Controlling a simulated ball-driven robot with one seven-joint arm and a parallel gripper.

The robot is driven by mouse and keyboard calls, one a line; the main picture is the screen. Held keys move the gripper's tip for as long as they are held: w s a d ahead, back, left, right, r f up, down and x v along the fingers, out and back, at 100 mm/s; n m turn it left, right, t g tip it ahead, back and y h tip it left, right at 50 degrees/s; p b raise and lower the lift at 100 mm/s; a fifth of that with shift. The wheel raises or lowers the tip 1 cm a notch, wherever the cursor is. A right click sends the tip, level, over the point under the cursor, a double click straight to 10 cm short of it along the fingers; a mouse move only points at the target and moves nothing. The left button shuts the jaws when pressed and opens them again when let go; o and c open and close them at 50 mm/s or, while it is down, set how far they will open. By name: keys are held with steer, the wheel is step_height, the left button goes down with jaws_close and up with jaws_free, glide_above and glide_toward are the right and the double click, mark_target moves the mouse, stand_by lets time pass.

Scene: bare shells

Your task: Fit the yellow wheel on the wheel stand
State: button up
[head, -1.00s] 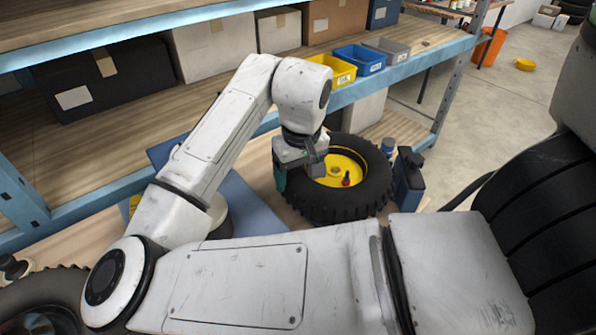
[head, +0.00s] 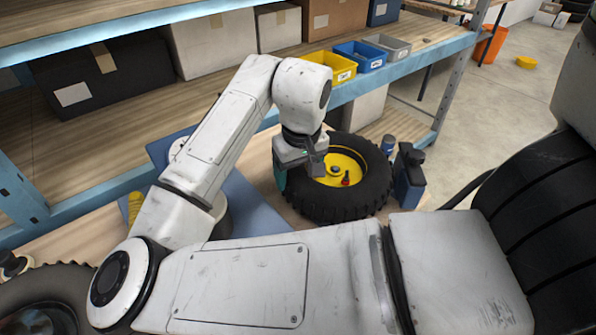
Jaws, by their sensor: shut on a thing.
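The yellow wheel (head: 350,204) is a black knobbly tyre around a yellow hub, lying almost flat right of the middle in the head view. A small red-topped piece stands up on the hub. My gripper (head: 299,172) is at the wheel's left side, pointing down, and is shut on the tyre wall there. One teal finger shows outside the tyre, and a grey part reaches over the hub edge. The fingertips are mostly hidden. I cannot make out the wheel stand; it may be behind my arm or under the wheel.
A dark blue can-like object (head: 408,178) and a small blue bottle (head: 387,146) stand close to the wheel's right. Shelving with boxes and yellow (head: 338,68), blue and grey bins rises behind. Another wheel (head: 45,300) is at the lower left. Floor is open at upper right.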

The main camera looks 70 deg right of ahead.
steer(key=shift+f+b, duration=0.3)
steer(key=shift+f, duration=0.4)
stand_by(0.3)
steer(key=o, duration=1.6)
steer(key=shift+r+p, duration=1.55)
steer(key=shift+p, duration=0.15)
step_height(320, 180, up, 5)
steer(key=p, duration=0.5)
steer(key=shift+r+p, duration=0.5)
steer(key=shift+r, duration=0.5)
